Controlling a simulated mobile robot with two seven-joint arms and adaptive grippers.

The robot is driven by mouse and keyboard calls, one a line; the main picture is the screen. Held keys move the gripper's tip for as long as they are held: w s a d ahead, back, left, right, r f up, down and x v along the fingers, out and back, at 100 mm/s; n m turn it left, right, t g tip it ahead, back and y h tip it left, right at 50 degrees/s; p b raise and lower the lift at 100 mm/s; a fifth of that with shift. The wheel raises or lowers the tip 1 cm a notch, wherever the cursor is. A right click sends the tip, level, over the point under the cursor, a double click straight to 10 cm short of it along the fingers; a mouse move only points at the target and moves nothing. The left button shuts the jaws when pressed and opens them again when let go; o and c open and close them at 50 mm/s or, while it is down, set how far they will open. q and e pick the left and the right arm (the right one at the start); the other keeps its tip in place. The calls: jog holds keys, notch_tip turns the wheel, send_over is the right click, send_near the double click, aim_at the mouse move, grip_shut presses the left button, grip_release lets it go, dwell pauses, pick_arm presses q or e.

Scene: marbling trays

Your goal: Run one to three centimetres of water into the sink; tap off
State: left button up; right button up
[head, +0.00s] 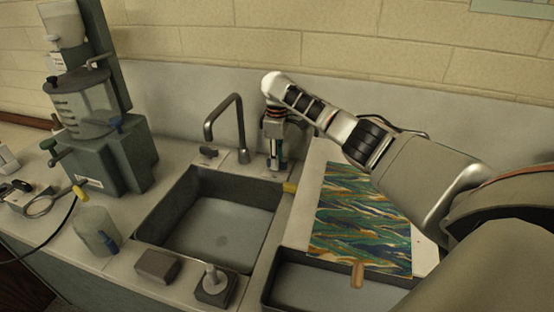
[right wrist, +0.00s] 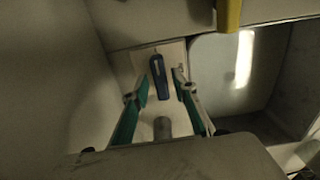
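The grey sink (head: 163,212) is set in the counter; its floor shows a paler area with a faint drain, and I cannot tell whether water lies in it. No stream shows under the spout. My right gripper (head: 275,160) points down at the counter right of the tap. In the right wrist view its fingers (right wrist: 160,98) are apart, with a blue lever-like piece (right wrist: 160,78) between them, not visibly gripped. My left gripper is out of view.
A yellow piece (head: 290,187) lies at the sink's right rim. A marbled sheet (head: 355,215) and a dark tray (head: 270,292) are to the right. A block (head: 157,265), a knobbed block (head: 215,287) and a bottle (head: 97,232) stand in front and left.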

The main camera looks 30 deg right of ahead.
dwell(0.3)
notch_tip(320, 180, up, 12)
dwell(0.5)
dwell(0.9)
